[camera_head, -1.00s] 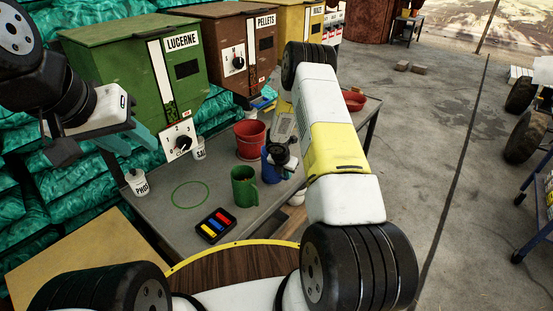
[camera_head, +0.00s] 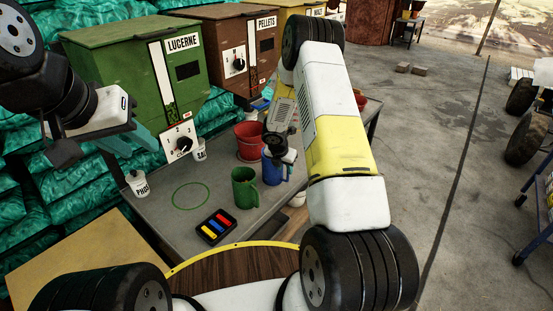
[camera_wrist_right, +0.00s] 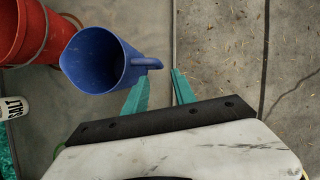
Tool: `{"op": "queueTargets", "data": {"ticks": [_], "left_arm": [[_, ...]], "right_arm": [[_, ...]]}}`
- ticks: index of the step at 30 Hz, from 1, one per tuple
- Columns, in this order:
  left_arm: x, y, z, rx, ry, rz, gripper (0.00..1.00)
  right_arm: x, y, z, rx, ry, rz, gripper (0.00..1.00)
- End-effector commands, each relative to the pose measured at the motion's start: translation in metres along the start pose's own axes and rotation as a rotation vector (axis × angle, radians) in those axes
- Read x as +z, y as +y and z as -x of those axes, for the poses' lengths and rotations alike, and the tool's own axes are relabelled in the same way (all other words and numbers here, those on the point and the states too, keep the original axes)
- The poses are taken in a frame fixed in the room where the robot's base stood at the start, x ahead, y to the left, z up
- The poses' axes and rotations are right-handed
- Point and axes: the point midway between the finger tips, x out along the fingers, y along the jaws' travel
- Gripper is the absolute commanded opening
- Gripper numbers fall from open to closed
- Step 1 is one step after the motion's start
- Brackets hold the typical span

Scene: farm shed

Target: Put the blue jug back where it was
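The blue jug (camera_head: 272,170) stands upright on the grey table, right of the green jug (camera_head: 243,187), partly hidden by my right wrist. The right wrist view shows the blue jug (camera_wrist_right: 100,62) from above, empty, its handle pointing right. My right gripper (camera_wrist_right: 160,84) has its two teal fingers apart, with the handle's end just beyond the fingertips and no clear grip on it. My left gripper (camera_head: 112,158) hangs over the table's left part, away from both jugs; its fingers are partly hidden. A green ring outline (camera_head: 191,195) marks an empty spot on the table.
A red bucket (camera_head: 249,142) stands close behind the blue jug. A black tray with coloured blocks (camera_head: 216,226) lies at the front. Bare grey table (camera_head: 160,208) surrounds the ring.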

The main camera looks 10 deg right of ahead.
Motion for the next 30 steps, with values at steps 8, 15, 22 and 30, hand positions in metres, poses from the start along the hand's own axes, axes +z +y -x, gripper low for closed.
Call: {"op": "queueTargets", "data": {"ticks": [8, 15, 22, 30], "left_arm": [[0.0, 0.0, 0.0, 0.0, 0.0, 0.0, 0.36], [0.0, 0.0, 0.0, 0.0, 0.0, 0.0, 0.36], [0.0, 0.0, 0.0, 0.0, 0.0, 0.0, 0.36], [0.0, 0.0, 0.0, 0.0, 0.0, 0.0, 0.36]], "right_arm": [[0.0, 0.001, 0.046, 0.001, -0.001, -0.001, 0.32], [0.016, -0.005, 0.09, 0.005, -0.019, -0.139, 0.32], [0.042, -0.039, 0.218, 0.039, -0.041, -0.702, 0.32], [0.011, -0.094, 0.356, 0.111, 0.059, -1.415, 0.32]]}}
